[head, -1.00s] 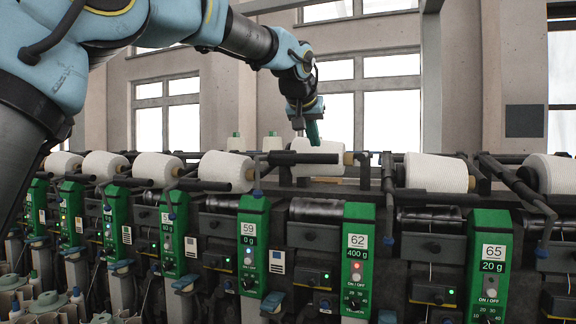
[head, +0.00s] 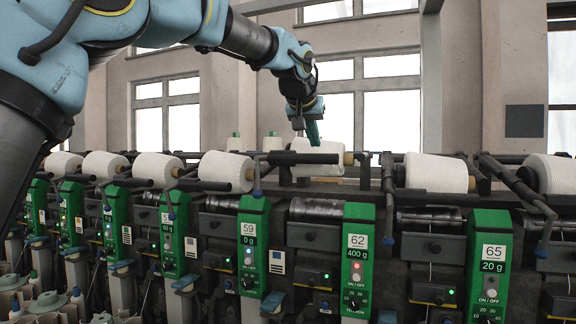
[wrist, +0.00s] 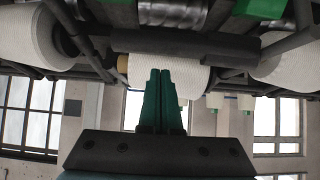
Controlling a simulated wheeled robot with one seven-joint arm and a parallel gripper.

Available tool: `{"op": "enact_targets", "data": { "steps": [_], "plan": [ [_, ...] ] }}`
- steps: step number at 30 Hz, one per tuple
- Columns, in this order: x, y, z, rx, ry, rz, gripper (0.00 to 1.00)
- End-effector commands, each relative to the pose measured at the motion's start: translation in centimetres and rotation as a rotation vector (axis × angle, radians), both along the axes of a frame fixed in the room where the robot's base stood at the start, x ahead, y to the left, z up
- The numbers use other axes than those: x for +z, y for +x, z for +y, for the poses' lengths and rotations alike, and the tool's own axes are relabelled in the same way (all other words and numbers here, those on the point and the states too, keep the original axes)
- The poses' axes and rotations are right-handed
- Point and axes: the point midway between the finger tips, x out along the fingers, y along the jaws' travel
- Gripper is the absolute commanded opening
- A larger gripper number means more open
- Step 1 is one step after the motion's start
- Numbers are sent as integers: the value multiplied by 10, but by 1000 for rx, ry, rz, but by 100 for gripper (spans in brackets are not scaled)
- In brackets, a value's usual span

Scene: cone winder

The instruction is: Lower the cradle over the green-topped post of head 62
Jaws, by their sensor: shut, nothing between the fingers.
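The green panel of head 62 (head: 357,262), the green-topped post, stands right of centre in the head view, reading 400 g. Up and left of it is a white cone (head: 316,146), with a dark cradle bar (head: 303,158) across its front. In the wrist view, the cone (wrist: 180,76) lies just beyond my fingertips and a dark bar (wrist: 185,42) crosses beyond it. The fingers also show in the wrist view (wrist: 160,76). I cannot tell whether they touch the cone or cradle.
Neighbouring cones stand close on both sides, one at the left (head: 226,171) and one at the right (head: 436,172). Panels 59 (head: 252,245) and 65 (head: 490,265) flank head 62. Dark arms and bars crowd the machine top. Above the cones is open air.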

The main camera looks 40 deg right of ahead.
Motion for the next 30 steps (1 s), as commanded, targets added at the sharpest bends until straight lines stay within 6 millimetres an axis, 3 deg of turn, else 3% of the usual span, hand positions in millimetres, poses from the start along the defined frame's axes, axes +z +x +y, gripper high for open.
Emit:
{"op": "enact_targets", "data": {
  "steps": [13,30],
  "plan": [
    [-2,0,0,0,0,0,0],
    [-36,0,0,0,3,2,0]
  ]
}}
